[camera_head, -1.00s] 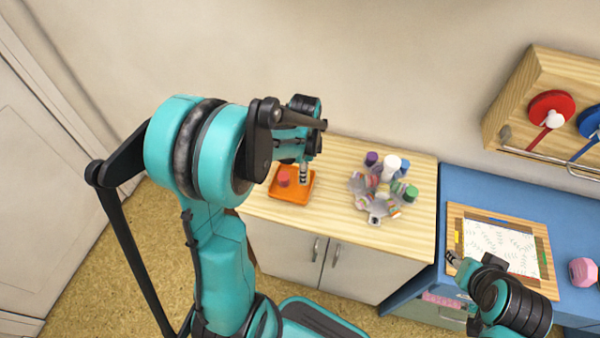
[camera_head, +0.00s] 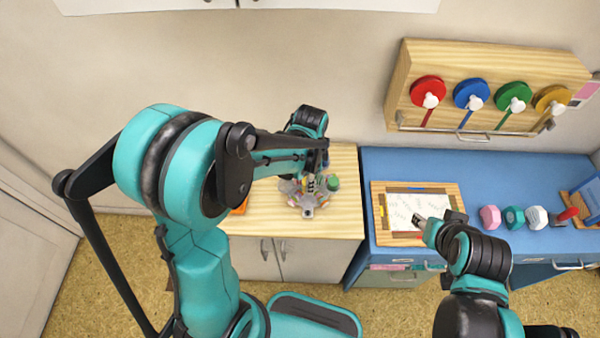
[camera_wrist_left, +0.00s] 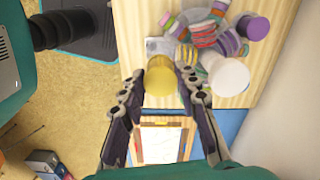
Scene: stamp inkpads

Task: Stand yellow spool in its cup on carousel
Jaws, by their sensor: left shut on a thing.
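My left gripper (camera_head: 311,186) is over the grey carousel (camera_head: 308,212) on the wooden cabinet top. In the left wrist view its two fingers (camera_wrist_left: 171,88) are shut on the yellow spool (camera_wrist_left: 161,76), whose round end faces the camera. Whether the spool touches a cup cannot be told. In the head view the gripper hides most of the spool. My right gripper (camera_head: 420,221) is over the paper on the blue desk; its jaws are too small to read.
An orange tray (camera_head: 240,208) is mostly hidden behind my left arm. The cabinet top right of the carousel (camera_head: 349,210) is clear.

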